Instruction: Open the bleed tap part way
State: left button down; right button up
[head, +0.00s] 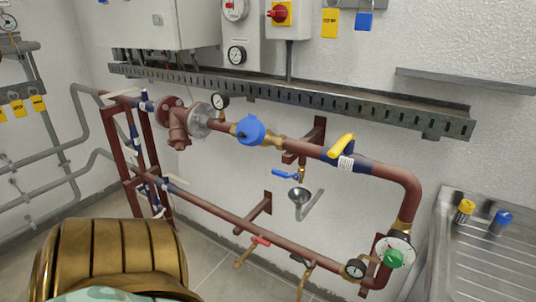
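A small tap with a blue lever (285,174) hangs below the upper red-brown pipe, to the right of the middle of the head view. Its lever points to the left and lies close to horizontal. A metal funnel (299,195) with a grey drain pipe stands just below it. No label on this tap can be read, so I cannot confirm it is the bleed tap. Two other small taps, one with a red lever (260,241) and one with a black lever (301,262), hang from the lower pipe. Neither of my grippers is in view.
A yellow lever valve (342,145), a blue round handwheel (250,130) and a green knob (394,258) sit on the pipework. A slotted cable tray (290,96) runs above. A metal drainer (490,262) with two small tagged items stands at right.

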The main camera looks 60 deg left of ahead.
aim_at(296, 176)
jog(key=u, duration=1.7)
